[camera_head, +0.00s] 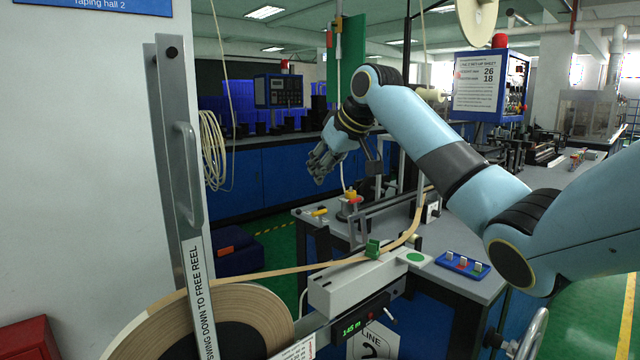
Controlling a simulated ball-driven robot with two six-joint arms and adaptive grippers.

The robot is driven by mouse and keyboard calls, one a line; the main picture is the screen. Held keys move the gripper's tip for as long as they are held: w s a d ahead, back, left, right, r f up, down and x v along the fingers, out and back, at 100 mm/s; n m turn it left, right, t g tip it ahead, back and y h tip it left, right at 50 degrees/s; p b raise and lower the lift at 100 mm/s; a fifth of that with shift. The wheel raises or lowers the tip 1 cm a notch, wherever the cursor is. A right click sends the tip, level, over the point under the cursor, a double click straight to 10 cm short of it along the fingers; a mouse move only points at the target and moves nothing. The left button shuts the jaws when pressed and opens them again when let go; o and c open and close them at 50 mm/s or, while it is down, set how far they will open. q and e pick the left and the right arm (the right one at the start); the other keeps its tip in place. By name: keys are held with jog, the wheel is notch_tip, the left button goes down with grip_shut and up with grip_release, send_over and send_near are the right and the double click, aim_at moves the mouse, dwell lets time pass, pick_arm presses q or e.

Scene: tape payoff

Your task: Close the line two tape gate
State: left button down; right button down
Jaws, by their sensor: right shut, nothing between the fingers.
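The line two station carries a white "LINE" sign (372,342), its number partly cut off. A brown tape (300,268) runs from the large reel (240,310) to a white block (350,282) with a green piece (373,249) at the tape. A grey metal bar (172,130) with a handle (188,175) stands nearly upright in front of the reel, marked "SWING DOWN TO FREE REEL". Which part is the tape gate I cannot tell for sure. My right gripper (319,172) is shut and empty, behind and above the white block, apart from it. My left gripper is not in view.
A grey worktable (470,285) holds a blue tray (462,265) with small parts. A green panel (347,55) hangs behind my right arm. Blue cabinets (240,180) line the back. A red box (30,340) is at lower left. Green floor shows between.

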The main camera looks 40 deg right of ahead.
aim_at(322, 236)
notch_tip(322, 236, down, 7)
jog(key=w, duration=0.1)
jog(key=shift+w+p, duration=0.25)
jog(key=shift+p, duration=0.2)
jog(key=shift+a, duration=0.2)
